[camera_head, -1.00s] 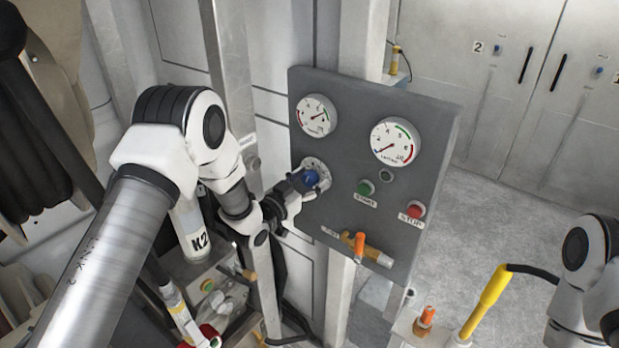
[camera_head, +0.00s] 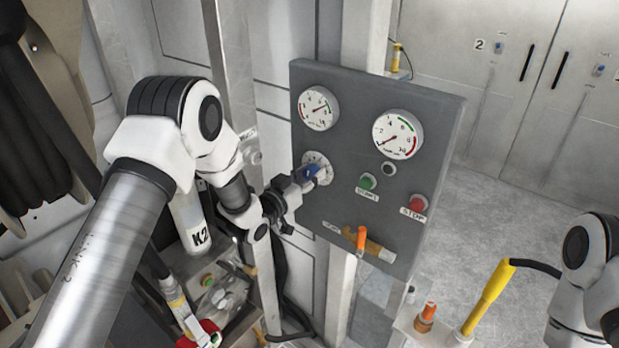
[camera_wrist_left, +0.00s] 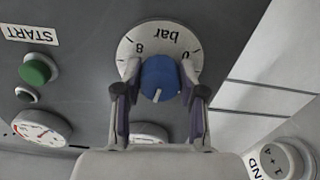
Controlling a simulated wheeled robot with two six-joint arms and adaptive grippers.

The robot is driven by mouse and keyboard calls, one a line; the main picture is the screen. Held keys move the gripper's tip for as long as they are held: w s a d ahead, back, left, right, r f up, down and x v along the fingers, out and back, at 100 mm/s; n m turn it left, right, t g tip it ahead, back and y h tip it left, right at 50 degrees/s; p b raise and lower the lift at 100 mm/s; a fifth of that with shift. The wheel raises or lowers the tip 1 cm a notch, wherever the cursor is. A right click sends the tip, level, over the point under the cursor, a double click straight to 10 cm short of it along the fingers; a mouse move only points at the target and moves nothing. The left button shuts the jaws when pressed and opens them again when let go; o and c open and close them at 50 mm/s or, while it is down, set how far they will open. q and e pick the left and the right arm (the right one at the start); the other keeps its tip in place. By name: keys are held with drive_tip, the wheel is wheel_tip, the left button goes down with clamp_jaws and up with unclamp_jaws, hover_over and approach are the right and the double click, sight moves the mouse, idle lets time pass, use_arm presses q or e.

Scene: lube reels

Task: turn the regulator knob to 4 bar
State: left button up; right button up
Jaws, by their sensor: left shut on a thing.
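The blue regulator knob (camera_head: 311,172) sits on a white dial plate on the grey control panel (camera_head: 350,120). In the left wrist view the knob (camera_wrist_left: 160,78) has a white pointer line, and the dial plate (camera_wrist_left: 138,40) reads "bar", "8" and "0" upside down; its other marks are hidden. My left gripper (camera_head: 305,180) is shut on the knob, one finger on each side. It also shows in the left wrist view (camera_wrist_left: 160,85). A gauge (camera_head: 318,108) above the knob has its needle pointing up and right. My right gripper is out of view; only part of that arm shows.
The panel also bears a second gauge (camera_head: 397,134), a green START button (camera_head: 368,181), a red STOP button (camera_head: 418,203) and an orange-handled valve (camera_head: 361,240). A yellow-handled tool (camera_head: 489,295) stands lower right. The floor at right is clear.

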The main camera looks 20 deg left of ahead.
use_arm(q)
drive_tip(key=n+b, duration=0.1)
drive_tip(key=n, duration=0.1)
drive_tip(key=shift+n, duration=0.4)
drive_tip(key=shift+n+b, duration=0.5)
drive_tip(key=shift+n, duration=0.4)
drive_tip(key=o, duration=1.1)
drive_tip(key=shift+w+d, duration=0.1)
drive_tip(key=shift+o, duration=0.2)
drive_tip(key=v, duration=1.2)
